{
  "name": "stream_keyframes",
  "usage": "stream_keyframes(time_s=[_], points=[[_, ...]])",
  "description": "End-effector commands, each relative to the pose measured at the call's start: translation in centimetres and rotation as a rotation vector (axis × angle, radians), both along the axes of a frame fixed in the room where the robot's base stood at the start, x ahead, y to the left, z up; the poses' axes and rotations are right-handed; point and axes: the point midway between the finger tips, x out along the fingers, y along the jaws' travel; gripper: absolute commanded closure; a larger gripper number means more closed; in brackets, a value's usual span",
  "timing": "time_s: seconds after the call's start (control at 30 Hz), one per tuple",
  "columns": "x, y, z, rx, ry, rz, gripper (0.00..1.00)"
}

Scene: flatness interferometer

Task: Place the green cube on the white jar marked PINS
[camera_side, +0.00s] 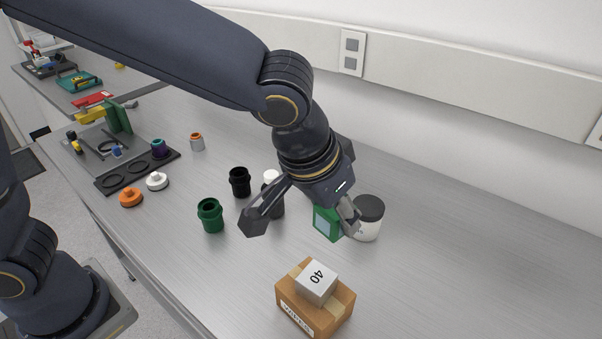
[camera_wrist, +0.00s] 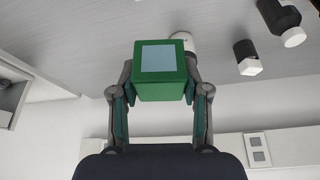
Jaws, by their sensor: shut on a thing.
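The green cube, with a pale blue-grey face, is between the two fingers of my gripper (camera_wrist: 158,82) in the wrist view. The gripper is shut on the cube (camera_wrist: 145,91), which also shows in the side view (camera_side: 325,223). A white jar (camera_side: 365,230) with a dark lid stands on the bench just right of the cube in the side view. Its marking is too small to read, and the cube and a finger hide its left edge. I cannot tell from this angle how high the cube is above the bench.
A green container (camera_side: 210,216), a black container (camera_side: 240,182) and a dark white-topped container (camera_side: 277,208) stand left. The metal bench (camera_side: 470,265) is clear at right.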

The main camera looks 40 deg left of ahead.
Motion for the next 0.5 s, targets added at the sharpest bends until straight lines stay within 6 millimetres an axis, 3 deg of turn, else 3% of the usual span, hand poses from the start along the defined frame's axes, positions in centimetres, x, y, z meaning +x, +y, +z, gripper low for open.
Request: stream_keyframes(time_s=[0.1, 0.23, 0.37, 0.5], points=[[2.9, 3.5, 1.8, -0.001, -0.003, 0.093, 0.95], [4.5, 6.0, 2.7, 0.001, -0.001, 0.170, 0.95], [5.7, 6.8, 2.5, 0.001, 0.002, 0.199, 0.95], [8.4, 5.8, 1.0, 0.002, 0.005, 0.203, 0.95]])
